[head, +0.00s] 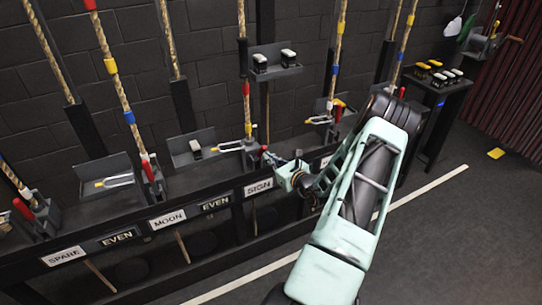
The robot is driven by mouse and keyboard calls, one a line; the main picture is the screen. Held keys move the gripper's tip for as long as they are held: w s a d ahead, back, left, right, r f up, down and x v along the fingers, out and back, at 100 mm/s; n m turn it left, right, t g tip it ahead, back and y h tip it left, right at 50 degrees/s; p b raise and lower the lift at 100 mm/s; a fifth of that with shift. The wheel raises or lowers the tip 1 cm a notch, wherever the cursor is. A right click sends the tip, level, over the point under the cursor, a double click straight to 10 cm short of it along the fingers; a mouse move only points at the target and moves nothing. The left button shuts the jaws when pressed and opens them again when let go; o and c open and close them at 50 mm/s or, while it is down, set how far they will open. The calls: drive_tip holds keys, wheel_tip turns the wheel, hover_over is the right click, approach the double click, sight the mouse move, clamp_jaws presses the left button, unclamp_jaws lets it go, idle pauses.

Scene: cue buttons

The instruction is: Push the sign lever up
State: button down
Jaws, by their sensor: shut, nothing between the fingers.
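The SIGN label (258,188) is a white plate on the front of the dark rack. Above it stands a rope station with a small red-handled lever (262,149), which appears to be the sign lever. My gripper (269,158) is shut and empty, reaching in from the right with its tips close to this lever. I cannot tell whether the tips touch it. The lever's lower part is hard to make out beside the fingers, and its exact angle is unclear.
Other red levers stand along the rack, one by the MOON label (167,220) and one at far left near the SPARE label (67,257). Ropes rise behind them. A side table (440,84) with yellow and white blocks stands at right. The floor in front is clear.

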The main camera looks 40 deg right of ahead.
drive_tip(key=w+r+g+p, duration=0.3)
drive_tip(key=shift+w+d+r+y, duration=0.15)
drive_tip(key=shift+d+r+y, duration=0.05)
drive_tip(key=shift+d+y, duration=0.2)
drive_tip(key=shift+w+r+g, duration=0.1)
drive_tip(key=shift+w+g, duration=0.25)
drive_tip(key=shift+g, duration=0.05)
drive_tip(key=shift+w+d, duration=0.1)
drive_tip(key=shift+w, duration=0.15)
drive_tip(key=shift+w+d+r+b, duration=0.15)
drive_tip(key=shift+w+r+b, duration=0.1)
drive_tip(key=shift+w, duration=0.3)
drive_tip(key=shift+w+d+r+b, duration=0.1)
drive_tip(key=shift+w+b, duration=0.1)
drive_tip(key=shift+w, duration=0.3)
drive_tip(key=shift+w+d+r, duration=0.1)
drive_tip(key=shift+w+r, duration=0.1)
drive_tip(key=shift+w, duration=0.05)
